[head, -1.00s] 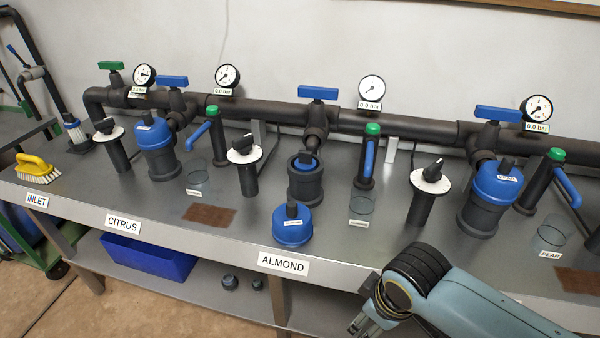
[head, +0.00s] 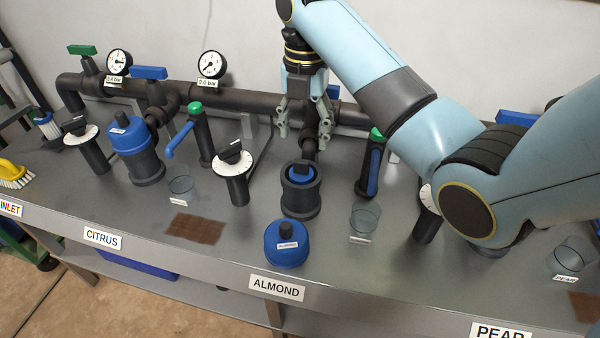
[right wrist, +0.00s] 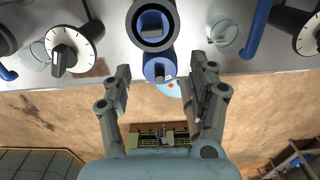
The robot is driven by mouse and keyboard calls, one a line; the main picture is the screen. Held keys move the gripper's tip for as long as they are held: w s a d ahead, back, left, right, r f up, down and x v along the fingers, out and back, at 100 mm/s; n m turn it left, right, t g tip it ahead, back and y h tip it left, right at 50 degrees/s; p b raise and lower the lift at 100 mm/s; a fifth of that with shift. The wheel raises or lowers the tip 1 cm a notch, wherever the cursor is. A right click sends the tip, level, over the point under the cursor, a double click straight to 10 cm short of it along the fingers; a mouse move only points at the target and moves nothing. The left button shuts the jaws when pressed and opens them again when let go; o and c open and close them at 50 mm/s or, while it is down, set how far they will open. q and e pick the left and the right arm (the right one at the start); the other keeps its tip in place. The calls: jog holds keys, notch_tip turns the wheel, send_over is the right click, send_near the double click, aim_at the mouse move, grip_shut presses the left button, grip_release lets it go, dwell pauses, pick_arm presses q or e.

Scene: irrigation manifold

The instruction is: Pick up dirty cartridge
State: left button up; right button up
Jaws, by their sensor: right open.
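The open almond filter housing (head: 300,201) stands on the bench with its lid off. The blue top of the cartridge (head: 301,170) shows inside its mouth; the rest is hidden, so I cannot tell how dirty it is. The housing (right wrist: 153,42) and cartridge (right wrist: 153,20) also show at the top of the right wrist view. The blue ALMOND lid (head: 286,246) sits in front of the housing. My right gripper (head: 305,128) points down, open and empty, above and behind the housing in the head view. My left gripper is not in view.
A black dial post (head: 236,180) stands left of the housing. A clear cup (head: 364,218) and a blue-handled valve post (head: 370,170) stand right of it. The dark pipe (head: 240,100) runs behind. A brown patch (head: 196,228) lies on the bench (head: 225,255).

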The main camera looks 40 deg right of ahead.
send_over(301, 161)
jog(key=s, duration=0.1)
jog(key=shift+n, duration=0.4)
jog(key=f, duration=0.4)
jog(key=shift+s+a+f, duration=0.15)
jog(key=shift+a+f, duration=0.1)
jog(key=shift+f, duration=0.05)
jog(key=f, duration=0.1)
jog(key=w+f, duration=0.1)
jog(key=f, duration=0.3)
jog(key=shift+w+d+f, duration=0.15)
jog(key=shift+d+f, duration=0.1)
grip_shut()
